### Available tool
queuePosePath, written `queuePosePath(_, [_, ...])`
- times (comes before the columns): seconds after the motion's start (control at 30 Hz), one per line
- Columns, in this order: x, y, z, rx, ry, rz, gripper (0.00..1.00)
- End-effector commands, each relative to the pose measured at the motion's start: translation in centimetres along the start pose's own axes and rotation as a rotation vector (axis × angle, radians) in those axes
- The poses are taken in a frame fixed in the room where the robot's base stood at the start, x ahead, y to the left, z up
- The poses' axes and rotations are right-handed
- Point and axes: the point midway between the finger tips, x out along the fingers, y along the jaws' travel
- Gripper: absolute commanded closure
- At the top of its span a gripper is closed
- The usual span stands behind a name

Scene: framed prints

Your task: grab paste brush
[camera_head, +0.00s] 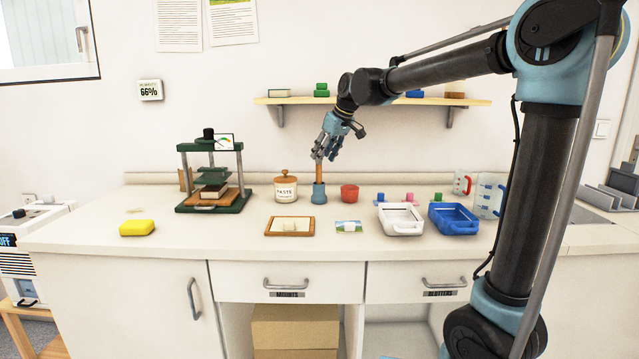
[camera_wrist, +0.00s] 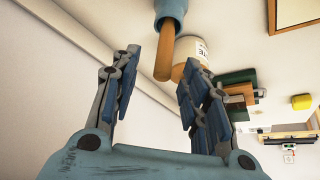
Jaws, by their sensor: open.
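The paste brush shows as a wooden handle (camera_head: 319,174) standing upright in a small blue holder (camera_head: 319,193) on the counter; its bristles are hidden. The handle (camera_wrist: 165,57) and holder (camera_wrist: 172,9) also show in the wrist view. My gripper (camera_head: 319,157) is open above the holder, fingers pointing down, at the top of the handle. In the wrist view, the handle's end appears between the two open fingers (camera_wrist: 160,68), apart from both. I cannot tell how deep it sits between them.
A green press (camera_head: 212,178) is further left. A framed tray (camera_head: 290,227) lies in front. White (camera_head: 400,219) and blue (camera_head: 453,219) trays are at right. A shelf (camera_head: 380,101) hangs behind.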

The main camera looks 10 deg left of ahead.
Motion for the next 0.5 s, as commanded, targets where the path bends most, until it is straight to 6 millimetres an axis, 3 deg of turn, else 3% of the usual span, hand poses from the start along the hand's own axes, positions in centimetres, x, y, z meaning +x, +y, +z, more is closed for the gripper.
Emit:
queuePosePath(0.3, [4.0, -0.3, -0.1, 0.0, 0.0, 0.0, 0.59])
queuePosePath(0.5, [4.9, -0.3, 0.0, 0.001, 0.0, 0.0, 0.59])
